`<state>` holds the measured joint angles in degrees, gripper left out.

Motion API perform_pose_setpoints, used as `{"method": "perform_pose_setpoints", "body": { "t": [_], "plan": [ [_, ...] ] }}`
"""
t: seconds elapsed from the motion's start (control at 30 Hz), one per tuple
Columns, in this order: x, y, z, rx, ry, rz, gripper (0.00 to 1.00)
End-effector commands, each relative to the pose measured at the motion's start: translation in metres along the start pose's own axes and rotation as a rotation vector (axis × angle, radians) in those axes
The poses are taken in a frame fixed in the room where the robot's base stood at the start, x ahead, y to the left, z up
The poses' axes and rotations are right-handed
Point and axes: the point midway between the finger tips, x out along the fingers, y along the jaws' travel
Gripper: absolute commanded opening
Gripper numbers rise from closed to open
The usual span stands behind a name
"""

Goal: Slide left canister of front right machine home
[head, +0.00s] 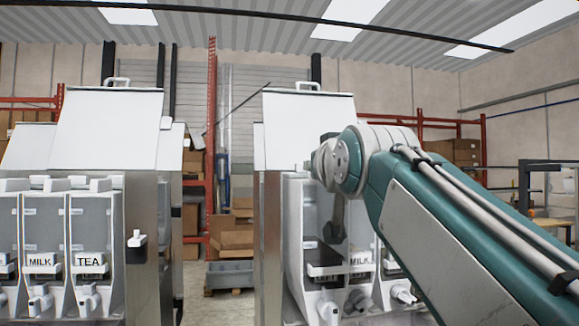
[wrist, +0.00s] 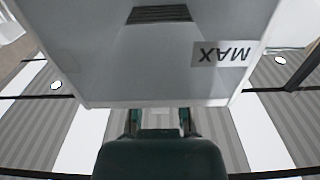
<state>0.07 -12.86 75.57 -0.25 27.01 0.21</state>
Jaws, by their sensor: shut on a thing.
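The front right machine (head: 307,128) stands with its white lid upright and a row of pale grey canisters below. Its left canister (head: 295,240) has a dark label strip and a white spout low on its front. It appears to jut forward of the canister beside it, but how far is unclear. In the wrist view a pale grey canister wall (wrist: 130,75) with an upside-down MAX label fills the top. My gripper (wrist: 160,120) is shut at that canister's near edge; the exact contact is hidden. In the head view my arm's wrist covers the canister tops.
The front left machine (head: 108,125) holds MILK and TEA canisters. An open aisle lies between the machines, with a grey bin (head: 230,274) and cardboard boxes at the back.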

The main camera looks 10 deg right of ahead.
Motion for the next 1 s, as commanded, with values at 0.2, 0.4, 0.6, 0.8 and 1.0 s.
{"method": "perform_pose_setpoints", "body": {
  "t": [0.2,0.4,0.6,0.8,1.0],
  "plan": [
    [0.010,0.000,-0.001,0.000,0.004,0.000,0.00],
    [0.011,0.000,-0.001,0.000,0.004,0.000,0.00],
    [0.012,0.000,0.001,0.000,0.003,0.000,0.00],
    [0.019,0.000,0.009,0.000,0.002,0.000,0.00],
    [0.025,0.000,0.016,0.000,0.002,0.000,0.00]
  ]
}}
